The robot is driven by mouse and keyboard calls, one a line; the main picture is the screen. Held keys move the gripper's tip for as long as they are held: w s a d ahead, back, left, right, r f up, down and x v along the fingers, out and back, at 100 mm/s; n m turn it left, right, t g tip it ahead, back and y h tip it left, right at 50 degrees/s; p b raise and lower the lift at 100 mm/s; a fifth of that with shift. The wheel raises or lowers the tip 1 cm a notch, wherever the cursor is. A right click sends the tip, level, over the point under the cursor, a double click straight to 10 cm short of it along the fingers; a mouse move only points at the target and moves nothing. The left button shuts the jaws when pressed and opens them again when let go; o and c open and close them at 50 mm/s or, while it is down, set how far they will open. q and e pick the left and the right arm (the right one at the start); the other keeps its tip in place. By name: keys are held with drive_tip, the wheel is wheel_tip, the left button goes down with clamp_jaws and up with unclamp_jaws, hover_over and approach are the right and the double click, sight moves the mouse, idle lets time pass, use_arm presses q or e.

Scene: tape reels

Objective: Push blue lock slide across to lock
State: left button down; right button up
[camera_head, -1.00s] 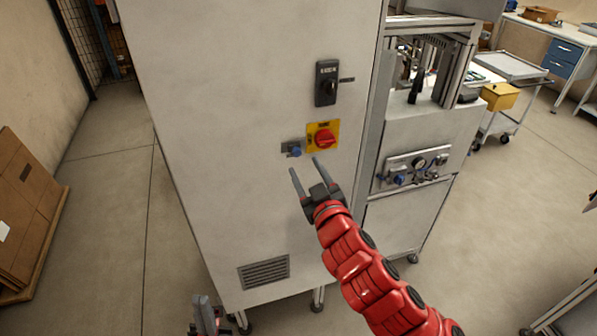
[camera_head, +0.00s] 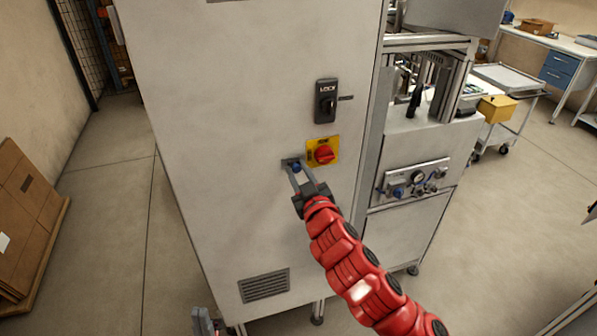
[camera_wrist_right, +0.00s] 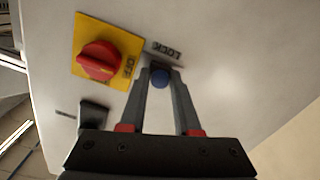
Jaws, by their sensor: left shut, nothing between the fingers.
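The blue lock slide (camera_head: 296,168) is a small round blue knob on a grey plate on the cabinet front. In the right wrist view the blue knob (camera_wrist_right: 159,77) sits between my right gripper's fingertips, below a "LOCK" label (camera_wrist_right: 164,49). My right gripper (camera_head: 296,164) reaches up to the cabinet with one finger on each side of the knob. I cannot tell whether the fingers press on it. My left gripper (camera_head: 203,322) is shut and empty, low at the bottom edge of the head view.
A red rotary switch (camera_head: 323,154) on a yellow plate is close to the right of the slide; it also shows in the wrist view (camera_wrist_right: 98,60). A black handle (camera_head: 326,101) is above. The cabinet front (camera_head: 210,150) to the left is clear.

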clamp_jaws()
idle(1.1)
